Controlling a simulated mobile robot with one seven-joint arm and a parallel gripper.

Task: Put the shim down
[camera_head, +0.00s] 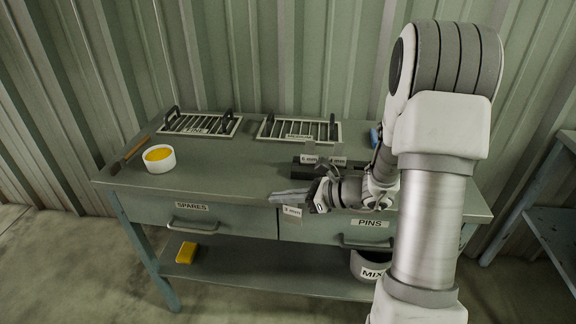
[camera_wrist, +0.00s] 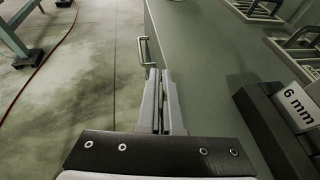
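My gripper (camera_head: 288,196) points left, low over the front edge of the bench. Its two fingers are close together in the wrist view (camera_wrist: 161,102), with a thin grey plate, the shim (camera_wrist: 163,108), between them. A white tag (camera_head: 292,211) that seems to read 8 mm shows just under the fingers in the head view, in front of the drawers. Most of the shim is hidden by the fingers. A dark block (camera_wrist: 270,125) with a 6 mm tag stands right of the gripper in the wrist view; in the head view two tags (camera_head: 310,159) show behind my wrist.
The bench top (camera_head: 235,178) is clear left of my gripper. A white bowl (camera_head: 159,159) with yellow contents stands at left, two slotted racks (camera_head: 299,131) with handles at the back. A blue item (camera_head: 375,137) is partly behind my arm. A MIX bin (camera_head: 370,266) sits on the lower shelf.

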